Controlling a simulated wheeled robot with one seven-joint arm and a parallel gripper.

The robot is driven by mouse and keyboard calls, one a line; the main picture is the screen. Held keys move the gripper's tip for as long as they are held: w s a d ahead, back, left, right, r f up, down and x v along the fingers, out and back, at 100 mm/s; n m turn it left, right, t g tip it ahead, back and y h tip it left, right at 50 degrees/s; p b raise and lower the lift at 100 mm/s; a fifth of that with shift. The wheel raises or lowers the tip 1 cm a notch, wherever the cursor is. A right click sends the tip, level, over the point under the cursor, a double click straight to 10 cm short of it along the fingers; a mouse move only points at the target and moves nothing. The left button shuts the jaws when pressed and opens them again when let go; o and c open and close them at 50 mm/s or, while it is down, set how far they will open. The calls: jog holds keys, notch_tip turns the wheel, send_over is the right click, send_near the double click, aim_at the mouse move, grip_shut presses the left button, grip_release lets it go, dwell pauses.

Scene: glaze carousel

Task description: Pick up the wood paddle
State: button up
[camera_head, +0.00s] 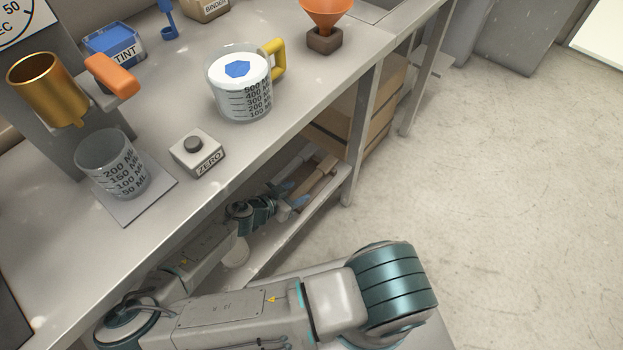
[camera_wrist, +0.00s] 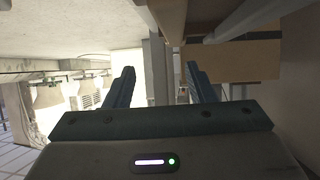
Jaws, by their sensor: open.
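The wood paddle (camera_head: 319,178) appears to be the long tan piece on the lower shelf under the counter in the head view. My gripper (camera_head: 293,196) reaches in under the counter, with its blue fingers open beside the paddle's near end. In the wrist view, my gripper (camera_wrist: 160,70) shows two spread fingers with nothing held between them. A brown wooden piece at the top of the wrist view (camera_wrist: 168,22) may be the paddle, beyond the fingertips. The counter edge hides part of the shelf, so I cannot tell whether the fingers touch it.
The lower shelf (camera_head: 300,222) is narrow, with the counter (camera_head: 290,135) close above and a leg (camera_head: 362,140) to the right. Cardboard boxes (camera_head: 379,112) stand beyond. On top stand a measuring jug (camera_head: 226,101) and a beaker (camera_head: 110,165).

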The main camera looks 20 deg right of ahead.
aim_at(310, 180)
jog(key=shift+w+a+r+n+t+y, duration=0.1)
jog(key=shift+a+n+t+y, duration=0.1)
jog(key=shift+a, duration=0.2)
jog(key=shift+a+r+n+t+y, duration=0.1)
jog(key=shift+a+t, duration=0.1)
jog(key=shift+a, duration=0.2)
jog(key=shift+w+a+f, duration=0.1)
jog(key=shift+w+a, duration=0.1)
jog(key=shift+w, duration=0.1)
jog(key=b+x, duration=0.1)
jog(key=x, duration=0.5)
jog(key=shift+w+f, duration=0.15)
jog(key=shift+f, duration=0.05)
jog(key=b+x, duration=0.1)
jog(key=x, duration=0.4)
jog(key=shift+d, duration=0.2)
grip_shut()
